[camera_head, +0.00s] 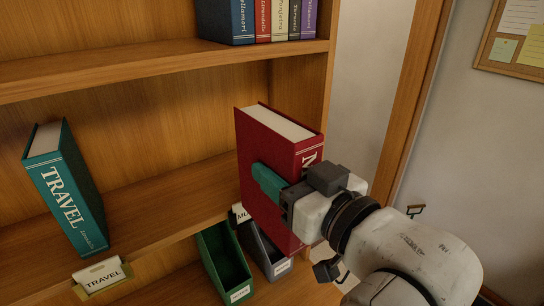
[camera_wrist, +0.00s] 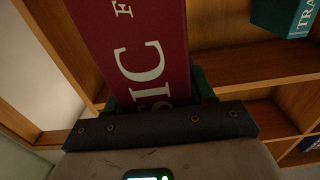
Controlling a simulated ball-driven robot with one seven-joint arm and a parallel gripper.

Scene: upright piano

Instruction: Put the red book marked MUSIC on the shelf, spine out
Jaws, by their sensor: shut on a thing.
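The red book (camera_head: 266,150) is held upright at the right end of the middle shelf (camera_head: 160,205), with its page block at the top. Its spine, with white letters partly covered by my gripper, faces me. In the wrist view the red book (camera_wrist: 122,30) shows "SIC" on its spine. My gripper (camera_head: 285,186) is shut on the book across its thickness, one teal finger on the left cover. The other finger is hidden in the head view. A label reading "MU" (camera_head: 240,212) on the shelf edge is partly hidden by the book. I cannot tell whether the book touches the shelf.
A teal TRAVEL book (camera_head: 65,187) leans on the left of the same shelf, above a TRAVEL label (camera_head: 102,276). Shelf room is clear between the books. Several books (camera_head: 262,20) stand above. Green (camera_head: 222,262) and grey (camera_head: 268,255) bins stand below. A side panel (camera_head: 318,90) bounds the right.

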